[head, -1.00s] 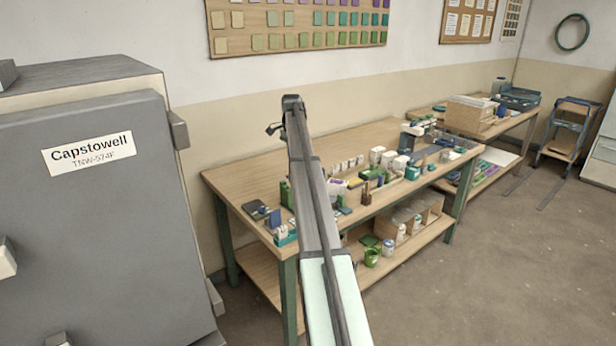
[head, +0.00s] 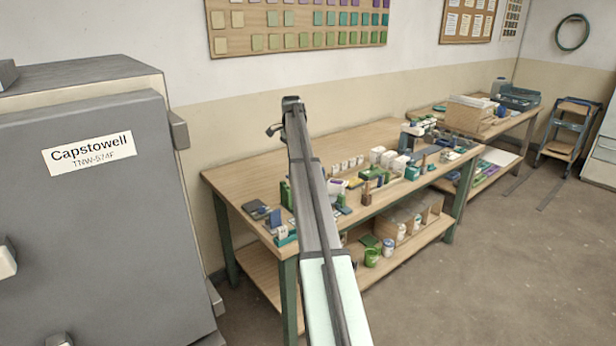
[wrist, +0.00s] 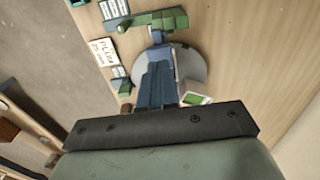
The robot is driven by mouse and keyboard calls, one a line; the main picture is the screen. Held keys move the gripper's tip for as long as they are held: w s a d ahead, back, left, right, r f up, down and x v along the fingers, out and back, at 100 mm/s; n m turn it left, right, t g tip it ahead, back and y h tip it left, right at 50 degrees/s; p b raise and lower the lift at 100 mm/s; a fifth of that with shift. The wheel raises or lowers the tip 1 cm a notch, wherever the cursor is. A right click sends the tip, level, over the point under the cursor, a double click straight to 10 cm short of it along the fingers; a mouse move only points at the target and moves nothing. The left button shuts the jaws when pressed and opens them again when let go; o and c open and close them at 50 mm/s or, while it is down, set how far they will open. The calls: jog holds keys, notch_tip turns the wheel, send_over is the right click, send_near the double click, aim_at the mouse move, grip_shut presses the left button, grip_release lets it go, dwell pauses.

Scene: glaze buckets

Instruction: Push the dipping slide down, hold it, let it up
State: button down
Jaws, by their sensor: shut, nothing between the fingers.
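In the wrist view, my gripper (wrist: 158,68) shows as blue-grey fingers held together, with nothing seen between them. They point at a stand with a green crosspiece (wrist: 155,20) and a round grey part (wrist: 192,66); this looks like the dipping slide. The fingers overlap the round part in the picture. I cannot tell whether they touch the slide or how far down it is. In the head view, a green upright (head: 286,194) shows just left of my arm. My arm hides my fingers there.
The wooden bench (head: 235,178) carries white cups, boxes and small tools right of my arm. In the wrist view, a lettered card (wrist: 103,50) and small labels lie left of the stand. Bare wood shows at right. A grey cabinet (head: 100,220) stands at the left.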

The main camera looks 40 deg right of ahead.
jog(key=shift+f, duration=4.25)
dwell(0.9)
jog(key=shift+r, duration=5.35)
